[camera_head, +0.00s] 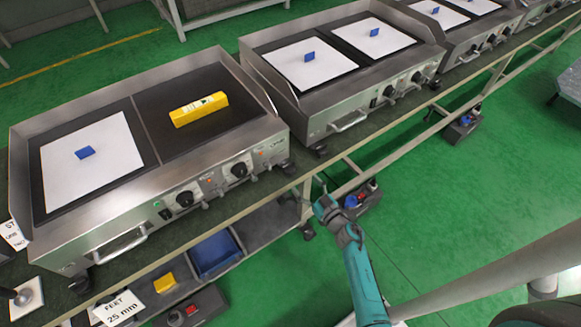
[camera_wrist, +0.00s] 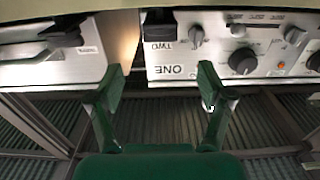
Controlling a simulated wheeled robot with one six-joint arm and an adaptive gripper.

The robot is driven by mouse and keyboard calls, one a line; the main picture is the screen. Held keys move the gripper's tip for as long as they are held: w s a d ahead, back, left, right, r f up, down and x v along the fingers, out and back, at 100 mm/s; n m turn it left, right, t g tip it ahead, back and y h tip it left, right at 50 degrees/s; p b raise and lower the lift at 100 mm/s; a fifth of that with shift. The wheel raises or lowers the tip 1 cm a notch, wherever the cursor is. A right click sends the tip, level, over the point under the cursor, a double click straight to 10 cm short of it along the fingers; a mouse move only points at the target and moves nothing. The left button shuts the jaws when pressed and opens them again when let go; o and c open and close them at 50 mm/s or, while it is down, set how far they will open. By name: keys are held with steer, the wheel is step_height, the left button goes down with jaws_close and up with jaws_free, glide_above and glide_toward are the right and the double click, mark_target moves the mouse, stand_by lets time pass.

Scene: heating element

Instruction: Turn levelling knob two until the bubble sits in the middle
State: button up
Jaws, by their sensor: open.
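A yellow spirit level (camera_head: 198,109) lies on the dark right plate of the nearest griddle (camera_head: 225,150); its bubble is too small to read. In the wrist view, the upside-down label TWO (camera_wrist: 178,45) sits on a metal panel, between a black foot-like part (camera_wrist: 158,27) and a small grey knob (camera_wrist: 196,37). I cannot tell which part it names. The upside-down label ONE (camera_wrist: 170,70) is nearer. My gripper (camera_wrist: 162,80) is open and empty, its green fingers apart below the panel. In the head view, my gripper (camera_head: 320,192) is small, by the bench edge near the griddle's right corner.
Black control knobs (camera_wrist: 242,61) line the panel. A second griddle (camera_head: 345,95) stands to the right, with a gap between the two. The bench edge (camera_head: 400,115) runs diagonally. Below it are a blue bin (camera_head: 215,254) and a yellow block (camera_head: 164,283).

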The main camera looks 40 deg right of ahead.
mark_target(290, 166)
steer(key=w, duration=0.9)
steer(key=shift+w, duration=0.3)
steer(key=c, duration=1.2)
